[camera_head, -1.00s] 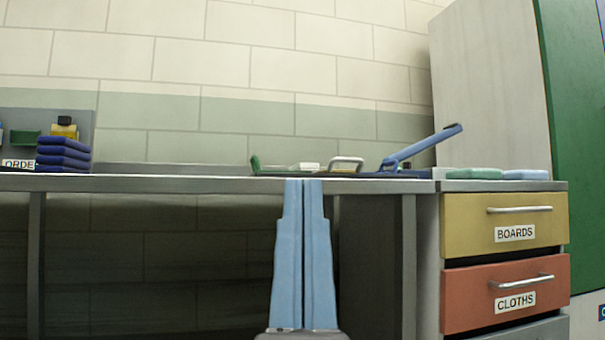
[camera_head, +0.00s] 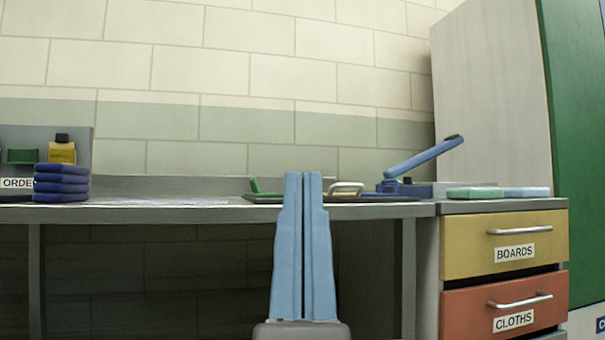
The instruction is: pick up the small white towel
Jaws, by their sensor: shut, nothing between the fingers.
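My gripper (camera_head: 303,178) is shut and empty, its two pale blue fingers side by side and pointing up in front of the bench. Its tips overlap the dark tray (camera_head: 262,199) on the bench top in the picture. I cannot make out a small white towel for sure. A pale looped item (camera_head: 345,187) lies just right of the fingertips, and its kind is unclear. A flat whitish patch (camera_head: 160,202) lies on the bench to the left. The fingers hide part of the tray.
The grey bench (camera_head: 120,214) spans the view. A blue lever tool (camera_head: 420,160) stands at right. Mint (camera_head: 475,192) and pale blue (camera_head: 526,192) folded cloths lie on the drawer unit (camera_head: 470,230).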

